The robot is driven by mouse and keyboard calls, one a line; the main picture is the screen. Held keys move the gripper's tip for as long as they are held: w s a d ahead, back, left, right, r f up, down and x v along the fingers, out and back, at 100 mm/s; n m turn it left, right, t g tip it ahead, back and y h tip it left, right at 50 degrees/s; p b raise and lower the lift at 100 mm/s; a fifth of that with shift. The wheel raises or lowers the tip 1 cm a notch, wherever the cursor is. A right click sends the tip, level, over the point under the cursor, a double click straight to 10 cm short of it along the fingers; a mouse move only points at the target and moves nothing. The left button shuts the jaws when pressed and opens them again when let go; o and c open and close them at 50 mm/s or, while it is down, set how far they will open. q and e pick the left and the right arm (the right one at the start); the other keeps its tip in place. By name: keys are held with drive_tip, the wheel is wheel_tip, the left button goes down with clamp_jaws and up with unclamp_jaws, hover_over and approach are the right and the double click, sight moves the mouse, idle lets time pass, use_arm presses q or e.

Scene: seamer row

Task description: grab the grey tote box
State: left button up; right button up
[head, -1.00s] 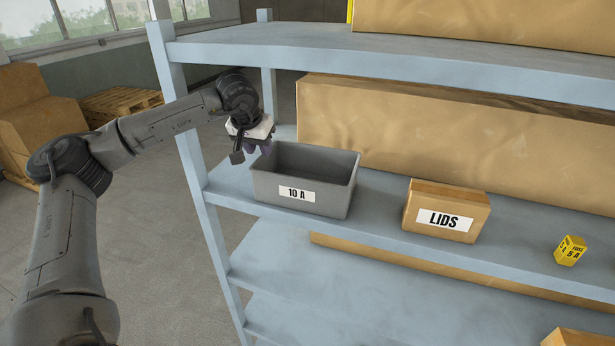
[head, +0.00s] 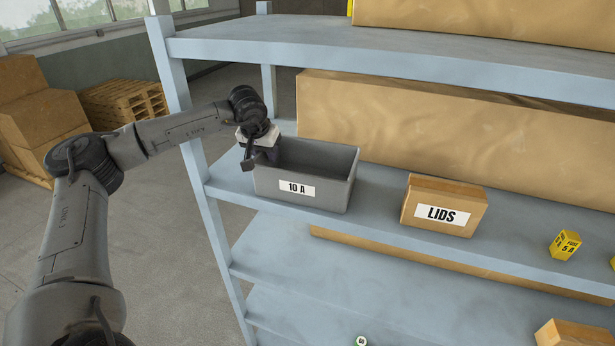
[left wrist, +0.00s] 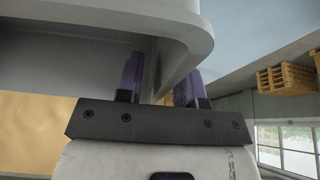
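The grey tote box (head: 332,195) is an open-topped bin with a "10 A" label on its front. It stands on the middle shelf, near the left end. My left gripper (head: 264,156) is at the tote's left end, at rim height. In the left wrist view the two purple fingers of my left gripper (left wrist: 160,88) are spread apart, with the tote's wall and rim (left wrist: 175,35) running between them. Whether either finger touches the wall is unclear. In the head view my wrist hides part of the left rim. My right gripper is out of view.
A blue-grey shelf rack (head: 390,233) has an upright close to my left arm and a shelf above. A "LIDS" box (head: 444,207) and a yellow fuse box (head: 565,246) stand right of the tote. A long carton (head: 430,135) lies behind. Pallets (head: 125,102) stand back left.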

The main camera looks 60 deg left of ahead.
use_arm(q)
drive_tip(key=shift+f, duration=0.25)
idle(0.3)
clamp_jaws()
idle(1.5)
